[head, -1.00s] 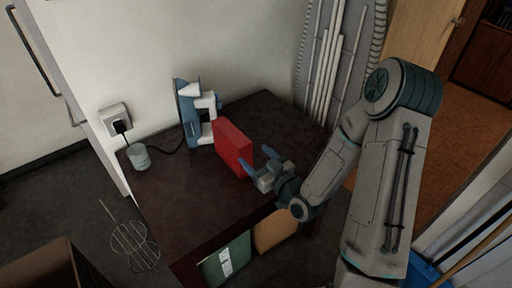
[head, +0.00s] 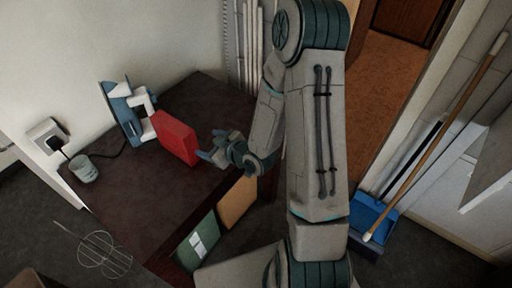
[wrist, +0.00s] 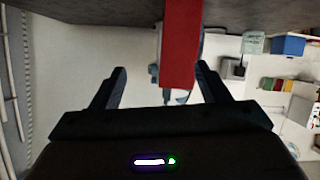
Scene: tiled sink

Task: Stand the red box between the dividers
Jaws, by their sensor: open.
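The red box (head: 175,138) stands upright on the dark tabletop, in front of a blue-and-white iron. My gripper (head: 209,144) is open and just right of the box in the head view, its fingers pointing at it. In the wrist view, which looks upside down, the red box (wrist: 182,45) shows ahead, off centre towards the right finger of my open gripper (wrist: 160,68). I cannot tell whether a finger touches it. A green panel (head: 197,243) and an orange panel (head: 238,201) show upright below the tabletop edge; I cannot tell whether they are the dividers.
The front left of the tabletop (head: 130,205) is clear. A blue dustpan (head: 372,213) and broom stand at the right.

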